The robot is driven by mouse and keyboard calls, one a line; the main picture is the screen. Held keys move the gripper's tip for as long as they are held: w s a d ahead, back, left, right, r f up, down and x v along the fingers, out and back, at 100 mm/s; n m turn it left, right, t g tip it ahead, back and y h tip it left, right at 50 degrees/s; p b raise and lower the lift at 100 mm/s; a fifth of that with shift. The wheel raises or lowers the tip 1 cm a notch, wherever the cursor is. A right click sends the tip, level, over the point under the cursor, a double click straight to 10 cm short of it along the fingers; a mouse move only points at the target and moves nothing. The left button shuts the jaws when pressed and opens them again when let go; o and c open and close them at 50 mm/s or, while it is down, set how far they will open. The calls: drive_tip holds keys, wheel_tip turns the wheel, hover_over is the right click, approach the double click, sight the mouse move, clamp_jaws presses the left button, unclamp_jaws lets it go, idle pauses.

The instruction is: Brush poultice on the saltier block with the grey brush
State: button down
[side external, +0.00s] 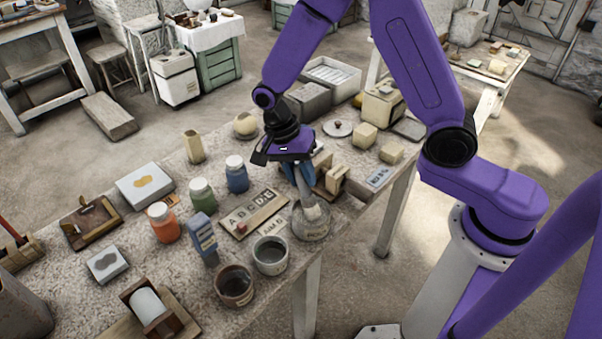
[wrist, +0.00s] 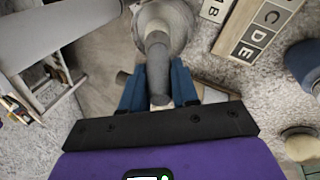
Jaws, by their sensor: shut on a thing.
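My gripper (side external: 303,182) points down over the right part of the workbench, its blue fingers shut on the grey brush (side external: 310,204). In the wrist view the brush handle (wrist: 158,70) sits between the fingers. Its pale head (side external: 313,213) is down at a round grey pot (side external: 313,230); I cannot tell whether it touches the contents. Pale blocks (side external: 365,135) and (side external: 391,152) stand behind, right of the gripper. Which block is saltier, and whether these are the blocks meant, cannot be told. A blue-grey handheld device (side external: 203,236) stands left of the pots.
A lettered board (side external: 255,211) lies left of the brush. Two open tins, one grey (side external: 270,255) and one brown (side external: 234,286), stand in front. Orange (side external: 163,222), green (side external: 202,194) and blue (side external: 236,174) jars stand left. A small display plate (side external: 379,176) lies near the bench's right edge.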

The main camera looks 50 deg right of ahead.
drive_tip(key=shift+r, duration=3.5)
drive_tip(key=w+d+n+t+h, duration=0.2)
drive_tip(key=w+d+n+t, duration=0.1)
drive_tip(key=d+n, duration=0.8)
drive_tip(key=shift+w+n, duration=0.8)
drive_tip(key=shift+n, duration=0.3)
drive_tip(key=shift+d, duration=0.1)
drive_tip(key=w+d+r, duration=0.1)
drive_tip(key=w+d, duration=0.2)
drive_tip(key=d, duration=1.8)
wheel_tip(320, 180, down, 6)
drive_tip(key=shift+a, duration=0.15)
